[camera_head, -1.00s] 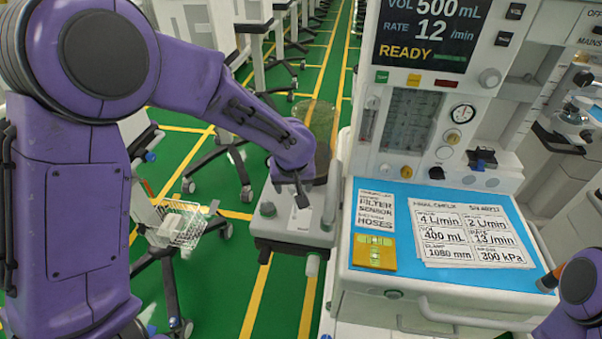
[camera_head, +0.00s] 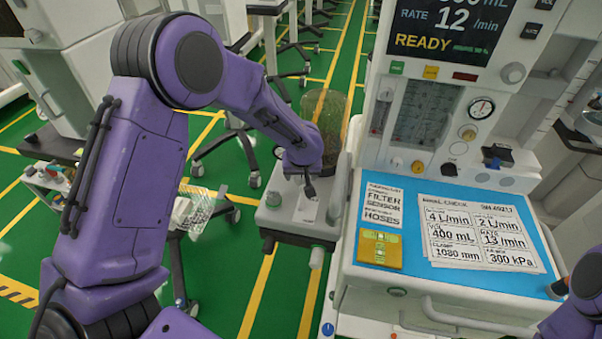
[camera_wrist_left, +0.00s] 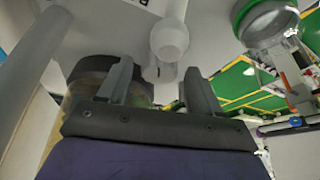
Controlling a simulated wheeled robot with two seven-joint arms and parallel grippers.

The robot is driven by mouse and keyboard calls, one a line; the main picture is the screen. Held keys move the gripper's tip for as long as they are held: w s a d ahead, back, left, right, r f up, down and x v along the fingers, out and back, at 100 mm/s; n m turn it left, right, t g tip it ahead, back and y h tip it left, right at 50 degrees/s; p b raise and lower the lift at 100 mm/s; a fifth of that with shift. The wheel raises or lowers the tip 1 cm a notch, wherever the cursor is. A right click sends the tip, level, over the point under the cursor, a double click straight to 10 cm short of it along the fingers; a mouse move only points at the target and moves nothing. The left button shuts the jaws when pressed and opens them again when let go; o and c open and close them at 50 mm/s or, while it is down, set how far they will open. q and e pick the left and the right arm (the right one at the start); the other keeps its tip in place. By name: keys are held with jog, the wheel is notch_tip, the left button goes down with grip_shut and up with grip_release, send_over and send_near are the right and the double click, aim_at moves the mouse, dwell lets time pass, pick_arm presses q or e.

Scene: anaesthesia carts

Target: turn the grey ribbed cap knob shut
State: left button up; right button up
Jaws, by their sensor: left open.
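My left gripper (camera_head: 309,190) points down over the pale top of the grey side unit (camera_head: 284,222), beside the machine's blue worktop. In the left wrist view its two dark fingers (camera_wrist_left: 158,85) stand apart with nothing clearly held between them. A small round grey knob (camera_head: 273,199) sits on the unit's top, left of the gripper; its ribs are too small to make out. In the left wrist view a pale rounded knob (camera_wrist_left: 168,40) shows beyond the fingertips, and a green-ringed round part (camera_wrist_left: 265,18) is at upper right. I cannot tell which is the cap knob.
A clear canister (camera_head: 328,130) stands close behind my left gripper. The machine's blue worktop (camera_head: 400,260) lies to the right, with printed cards and a yellow block (camera_head: 380,250). A wire basket (camera_head: 197,208) is at left. Green floor shows between the carts.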

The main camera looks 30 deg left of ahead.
pick_arm(q)
jog(key=shift+s, duration=0.1)
jog(key=c, duration=1)
jog(key=shift+c, duration=0.2)
